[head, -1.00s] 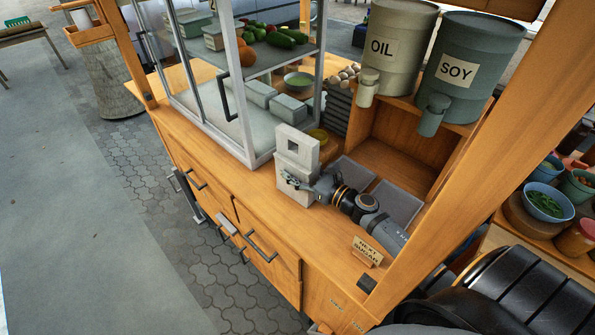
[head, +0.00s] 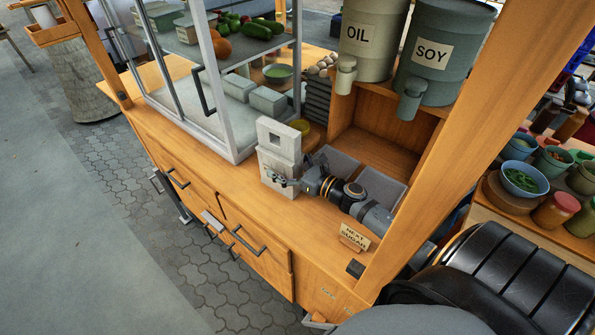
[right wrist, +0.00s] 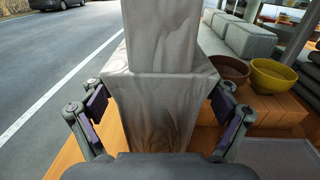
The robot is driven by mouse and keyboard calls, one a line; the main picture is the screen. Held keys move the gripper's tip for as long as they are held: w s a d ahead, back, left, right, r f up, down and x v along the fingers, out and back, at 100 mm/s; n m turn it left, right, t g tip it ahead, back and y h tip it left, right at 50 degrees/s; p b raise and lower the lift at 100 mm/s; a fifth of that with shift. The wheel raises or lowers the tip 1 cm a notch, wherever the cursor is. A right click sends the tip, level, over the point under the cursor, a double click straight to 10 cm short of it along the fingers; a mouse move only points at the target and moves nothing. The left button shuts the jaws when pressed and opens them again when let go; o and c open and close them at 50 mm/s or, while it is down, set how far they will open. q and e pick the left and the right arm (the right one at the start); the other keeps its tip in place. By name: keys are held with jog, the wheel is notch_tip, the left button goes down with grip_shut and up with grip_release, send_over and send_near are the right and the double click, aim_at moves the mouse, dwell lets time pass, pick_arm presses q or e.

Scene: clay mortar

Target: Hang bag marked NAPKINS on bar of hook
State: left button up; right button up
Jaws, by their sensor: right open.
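A grey-beige bag-like thing (head: 279,160) with a square opening in its upper part stands upright on the wooden counter. No NAPKINS lettering shows on the sides in view. In the right wrist view its creased front (right wrist: 155,115) fills the middle. My right gripper (head: 284,181) is at its lower part. Its open fingers (right wrist: 163,104) stand on either side of the bag, with a visible gap at least on the left. I cannot pick out the hook bar for certain. My left gripper is not in view.
A glass-sided case (head: 238,152) stands left of the bag. Grey bins (head: 382,187) are right of it, near my right arm. A small sign (head: 355,236) stands at the front edge. OIL (head: 372,42) and SOY (head: 440,60) drums sit on the shelf above. Drawer handles (head: 244,240) line the counter front.

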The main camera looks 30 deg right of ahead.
aim_at(298, 170)
jog(key=shift+s+d+f+b, duration=0.2)
jog(key=shift+s+f+b, duration=0.35)
jog(key=shift+s, duration=0.2)
jog(key=shift+s+d+r+p, duration=0.15)
jog(key=shift+s+r+p, duration=0.15)
jog(key=shift+r, duration=0.1)
jog(key=shift+s+d, duration=0.1)
jog(key=shift+s, duration=0.25)
jog(key=s+p, duration=0.1)
jog(key=p, duration=0.1)
jog(key=s+r+p, duration=0.1)
jog(key=p, duration=0.1)
jog(key=shift+s+d, duration=0.1)
jog(key=shift+d, duration=0.25)
jog(key=p+v, duration=0.1)
jog(key=v, duration=0.1)
jog(key=p+v, duration=0.1)
jog(key=v, duration=0.1)
jog(key=shift+f, duration=0.25)
jog(key=shift+s+d+f+p, duration=0.1)
jog(key=shift+s+p, duration=0.05)
jog(key=shift+p, duration=0.15)
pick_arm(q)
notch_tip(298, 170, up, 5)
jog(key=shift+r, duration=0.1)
pick_arm(e)
jog(key=shift+f, duration=0.15)
